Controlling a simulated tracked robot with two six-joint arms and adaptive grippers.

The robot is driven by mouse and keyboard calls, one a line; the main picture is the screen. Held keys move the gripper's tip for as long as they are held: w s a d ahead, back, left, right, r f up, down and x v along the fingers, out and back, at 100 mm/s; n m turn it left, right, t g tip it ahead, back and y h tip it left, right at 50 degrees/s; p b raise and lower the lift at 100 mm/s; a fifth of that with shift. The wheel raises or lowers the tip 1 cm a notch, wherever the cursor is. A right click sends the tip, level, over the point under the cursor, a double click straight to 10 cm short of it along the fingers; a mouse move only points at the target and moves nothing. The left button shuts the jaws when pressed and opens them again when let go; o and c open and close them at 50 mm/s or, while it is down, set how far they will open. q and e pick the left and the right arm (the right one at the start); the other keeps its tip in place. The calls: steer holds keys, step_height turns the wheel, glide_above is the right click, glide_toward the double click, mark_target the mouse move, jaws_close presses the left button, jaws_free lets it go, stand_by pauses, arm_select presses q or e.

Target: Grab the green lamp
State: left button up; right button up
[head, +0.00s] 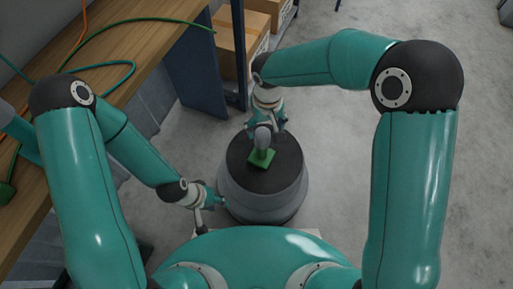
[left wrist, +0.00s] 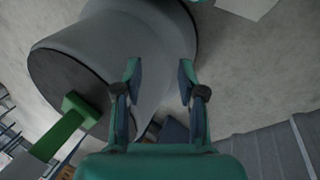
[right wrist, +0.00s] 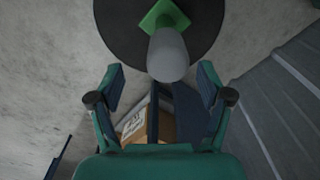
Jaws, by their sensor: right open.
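The green lamp stands on the black top of a round grey drum (head: 236,188). Its square green base (head: 262,158) and pale grey rounded top show in the head view. My right gripper (head: 265,122) is open and empty over the far side of the drum top, close to the lamp. In the right wrist view the lamp's grey end (right wrist: 168,57) lies ahead of the fingertips (right wrist: 161,85), roughly centred between them. My left gripper (head: 206,198) is open and empty, low beside the drum's left side. The lamp's green body (left wrist: 55,137) shows left of its fingers (left wrist: 160,82).
A wooden workbench (head: 150,35) with green and orange cables runs along the left. Cardboard boxes (head: 237,38) stand behind the drum, near the dark bench leg (head: 195,65). The grey floor to the right of the drum is clear.

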mark_target(262, 146)
steer(key=shift+a+f+b, duration=0.2)
steer(key=shift+f+b, duration=0.3)
steer(key=shift+f, duration=1.05)
steer(key=shift+a+f+b, duration=0.2)
steer(key=shift+f+b, duration=0.25)
steer(key=shift+f, duration=1.05)
steer(key=shift+w, duration=0.1)
jaws_close()
